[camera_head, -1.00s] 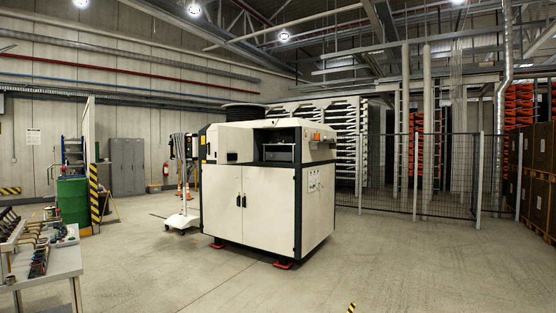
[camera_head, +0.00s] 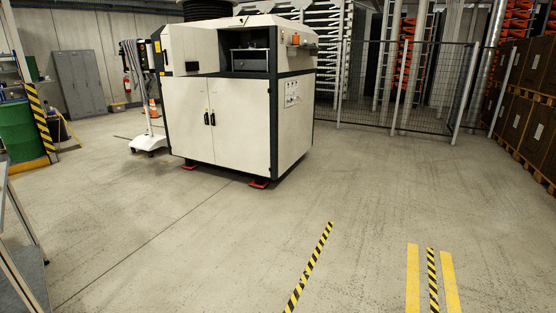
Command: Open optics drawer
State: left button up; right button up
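A large cream and black machine cabinet (camera_head: 235,95) stands on the floor in the upper middle of the head view. Its two lower front doors are shut, with black handles (camera_head: 210,118) where they meet. A recess in its upper right front holds a dark grey box-like unit (camera_head: 250,61), which may be the optics drawer; I cannot tell for sure. Neither of my grippers is in view.
A workbench (camera_head: 15,235) edges in at the left, with a green drum (camera_head: 17,130) behind it. A wheeled white stand (camera_head: 148,140) is beside the machine. A mesh fence (camera_head: 410,85) and stacked boxes (camera_head: 525,105) are at the right. The floor in front is clear.

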aim_at(251, 64)
jog(key=z, duration=0.1)
jog(key=i, duration=2.9)
jog(key=u, duration=0.15)
jog(key=i, duration=3.05)
jog(key=u, duration=0.5)
jog(key=i, duration=0.85)
